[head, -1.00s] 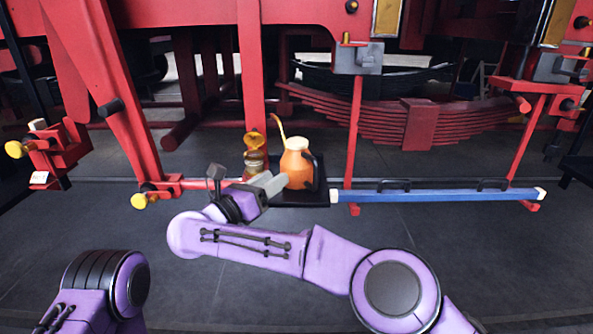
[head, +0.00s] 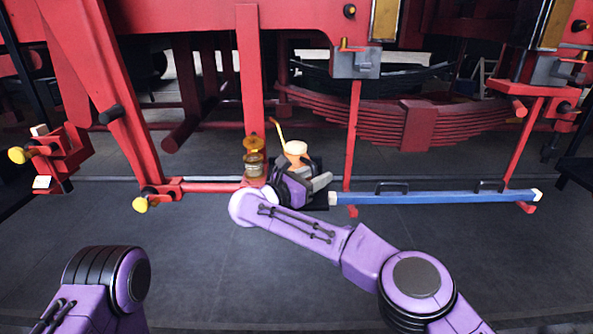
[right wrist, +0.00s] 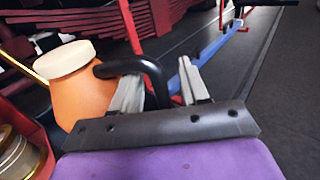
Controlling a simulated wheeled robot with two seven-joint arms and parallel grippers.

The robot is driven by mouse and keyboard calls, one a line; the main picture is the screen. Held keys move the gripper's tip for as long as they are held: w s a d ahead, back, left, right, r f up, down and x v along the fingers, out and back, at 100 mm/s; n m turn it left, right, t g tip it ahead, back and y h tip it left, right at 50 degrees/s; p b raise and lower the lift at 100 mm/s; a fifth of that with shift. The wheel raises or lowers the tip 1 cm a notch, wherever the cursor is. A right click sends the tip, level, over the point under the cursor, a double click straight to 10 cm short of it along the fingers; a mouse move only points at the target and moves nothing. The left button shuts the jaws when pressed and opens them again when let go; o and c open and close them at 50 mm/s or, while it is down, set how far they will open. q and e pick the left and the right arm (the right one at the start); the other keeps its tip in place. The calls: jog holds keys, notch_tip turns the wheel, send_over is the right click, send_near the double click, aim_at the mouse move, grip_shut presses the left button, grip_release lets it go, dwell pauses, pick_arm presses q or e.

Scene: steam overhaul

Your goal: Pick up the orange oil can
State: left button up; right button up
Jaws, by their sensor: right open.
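The orange oil can (head: 296,149) stands upright on a dark tray, with a cream top and a thin yellow spout at its left. My right gripper (head: 318,184) is in front of it and hides most of its body and its handle in the head view. In the right wrist view the can (right wrist: 80,98) is left of the fingers. Its black handle (right wrist: 157,76) reaches between the two open fingers of my right gripper (right wrist: 163,85); I cannot tell whether either finger touches it. My left arm shows at the lower left of the head view, its gripper out of view.
A brass-coloured jar (head: 253,166) stands just left of the can. A blue bar with black handles (head: 430,197) lies to the right. Red framework and a leaf spring (head: 420,122) are behind. The dark floor in front is clear.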

grip_shut()
jog(key=shift+r, duration=0.55)
jog(key=s+a+r+b, duration=0.1)
jog(key=s+r+b, duration=0.3)
jog(key=s+r, duration=0.8)
jog(key=shift+s, duration=1)
